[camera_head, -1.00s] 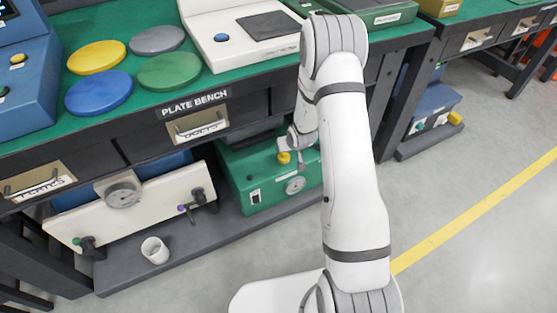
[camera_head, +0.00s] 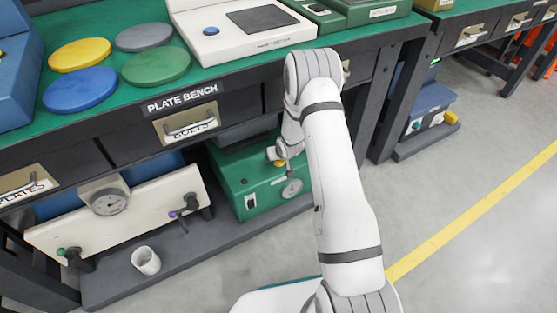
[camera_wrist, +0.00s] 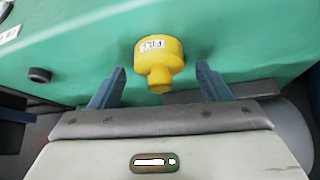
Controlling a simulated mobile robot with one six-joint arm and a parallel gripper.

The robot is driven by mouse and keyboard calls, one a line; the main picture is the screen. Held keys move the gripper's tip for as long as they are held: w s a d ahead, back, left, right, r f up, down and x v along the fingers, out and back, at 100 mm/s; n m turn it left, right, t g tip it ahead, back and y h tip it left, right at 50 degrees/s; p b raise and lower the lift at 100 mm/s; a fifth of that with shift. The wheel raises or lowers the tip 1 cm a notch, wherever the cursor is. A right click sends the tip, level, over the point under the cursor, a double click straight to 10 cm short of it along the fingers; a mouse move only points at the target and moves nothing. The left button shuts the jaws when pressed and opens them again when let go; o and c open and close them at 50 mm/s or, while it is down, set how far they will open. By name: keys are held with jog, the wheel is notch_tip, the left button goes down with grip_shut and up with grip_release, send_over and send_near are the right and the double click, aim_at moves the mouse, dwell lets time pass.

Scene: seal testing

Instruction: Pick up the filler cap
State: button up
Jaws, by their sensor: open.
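The filler cap (camera_wrist: 159,57) is yellow with a small white label reading FILL. In the wrist view it sits on the green machine (camera_wrist: 100,45), slightly beyond and between my fingertips. My gripper (camera_wrist: 158,82) is open, with one finger on each side of the cap's narrow end and gaps on both sides. In the head view my gripper (camera_head: 283,158) is at the green machine (camera_head: 228,177) on the lower shelf, and only a bit of the yellow cap (camera_head: 279,164) shows beside it.
The plate bench (camera_head: 133,107) overhangs the machine and carries coloured discs. To the left on the shelf are a cream panel with a gauge (camera_head: 109,202) and a white cup (camera_head: 146,261). Open floor lies to the right, with a yellow line (camera_head: 470,215).

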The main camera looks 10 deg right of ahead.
jog(key=shift+c, duration=0.3)
jog(key=c, duration=1)
jog(key=shift+r, duration=0.1)
jog(key=shift+c, duration=0.2)
